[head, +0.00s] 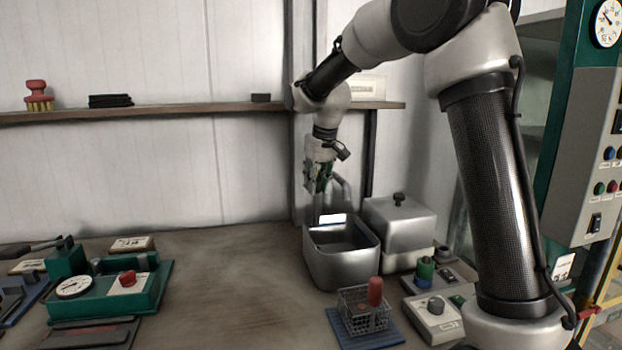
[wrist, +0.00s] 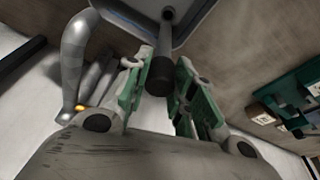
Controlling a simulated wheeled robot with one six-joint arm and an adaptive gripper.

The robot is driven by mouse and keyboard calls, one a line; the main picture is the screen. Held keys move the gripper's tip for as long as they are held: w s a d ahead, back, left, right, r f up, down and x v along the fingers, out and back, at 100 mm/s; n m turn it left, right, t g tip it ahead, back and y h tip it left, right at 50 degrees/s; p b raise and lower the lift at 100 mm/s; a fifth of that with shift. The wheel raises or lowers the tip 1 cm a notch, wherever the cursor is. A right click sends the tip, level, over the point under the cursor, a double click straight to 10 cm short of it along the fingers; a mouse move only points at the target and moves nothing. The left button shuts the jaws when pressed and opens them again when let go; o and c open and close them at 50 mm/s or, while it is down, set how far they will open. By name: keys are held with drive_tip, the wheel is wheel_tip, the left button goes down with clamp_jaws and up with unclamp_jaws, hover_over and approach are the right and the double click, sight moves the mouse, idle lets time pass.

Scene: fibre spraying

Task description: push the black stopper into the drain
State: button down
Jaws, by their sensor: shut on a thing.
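My gripper (head: 318,186) is above the back of the grey metal sink (head: 341,268), pointing down. In the wrist view its green fingers (wrist: 160,90) are shut on a dark cylinder (wrist: 160,75), which looks like the black stopper's grip. A grey stem runs from it to a small dark round end (wrist: 168,14) over the sink floor (wrist: 140,12). I cannot tell whether that end is the stopper's plug or the drain. The stopper is not clear in the head view, and the sink floor is mostly hidden there by the front wall.
A grey curved tap (wrist: 75,60) stands close beside my gripper. A lidded metal box (head: 400,232) is right of the sink. A wire basket (head: 364,312) with a red-handled tool stands in front. Green equipment (head: 125,290) is at the left; the bench between is clear.

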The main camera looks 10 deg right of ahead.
drive_tip(key=shift+w+a, duration=0.15)
hover_over(315, 226)
drive_tip(key=w, duration=0.1)
drive_tip(key=shift+d+f, duration=0.2)
drive_tip(key=shift+f, duration=4.15)
drive_tip(key=c, duration=1.1)
unclamp_jaws()
drive_tip(key=shift+r, duration=0.1)
